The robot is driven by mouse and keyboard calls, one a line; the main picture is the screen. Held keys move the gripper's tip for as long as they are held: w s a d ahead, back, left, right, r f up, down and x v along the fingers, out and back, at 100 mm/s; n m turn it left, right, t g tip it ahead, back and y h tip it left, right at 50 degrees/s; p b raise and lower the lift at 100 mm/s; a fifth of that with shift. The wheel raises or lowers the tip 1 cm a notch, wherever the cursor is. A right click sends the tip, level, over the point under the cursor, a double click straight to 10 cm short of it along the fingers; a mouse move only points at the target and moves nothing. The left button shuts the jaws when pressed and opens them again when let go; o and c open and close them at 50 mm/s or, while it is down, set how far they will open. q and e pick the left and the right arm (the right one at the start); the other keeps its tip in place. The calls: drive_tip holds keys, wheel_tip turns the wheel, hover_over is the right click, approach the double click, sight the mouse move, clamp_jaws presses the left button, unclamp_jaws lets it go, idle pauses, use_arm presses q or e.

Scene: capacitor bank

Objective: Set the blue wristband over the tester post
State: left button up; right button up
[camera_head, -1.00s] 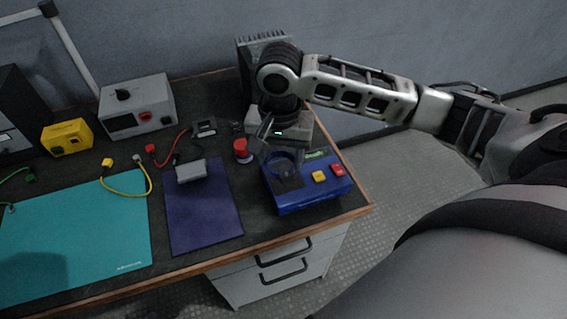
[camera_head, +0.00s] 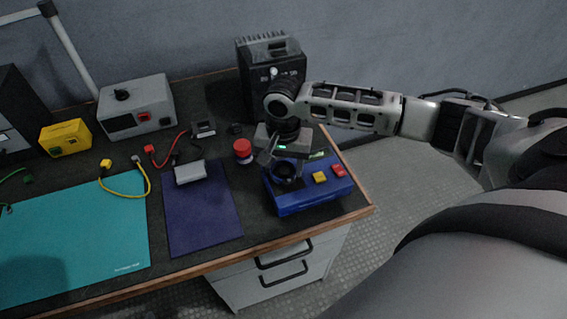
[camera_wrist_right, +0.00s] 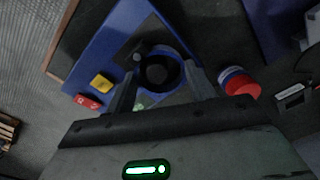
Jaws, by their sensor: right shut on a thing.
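The blue tester (camera_head: 300,203) stands at the right front corner of the bench, with a yellow and a red button on top. It fills the upper left of the right wrist view (camera_wrist_right: 100,45). My right gripper (camera_head: 283,163) is over the tester's left part, shut on the dark blue wristband (camera_head: 289,182). In the right wrist view the band (camera_wrist_right: 178,50) is between the two fingers (camera_wrist_right: 163,84), with a dark round area inside it. I cannot tell whether the band is around the tester post or above it. My left gripper is out of view.
A red-topped round container (camera_head: 243,150) stands close left of the gripper. A black finned unit (camera_head: 262,68) rises behind it. A grey box (camera_head: 190,171) sits on the purple mat (camera_head: 203,215); the teal mat (camera_head: 75,245) is farther left. The bench edge is close right.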

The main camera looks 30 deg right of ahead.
sight(283, 168)
drive_tip(key=shift+f, duration=0.15)
drive_tip(key=o, duration=1)
drive_tip(key=shift+c, duration=0.2)
drive_tip(key=shift+r, duration=0.25)
wheel_tip(283, 168, up, 12)
drive_tip(key=shift+p, duration=0.4)
drive_tip(key=shift+f, duration=0.1)
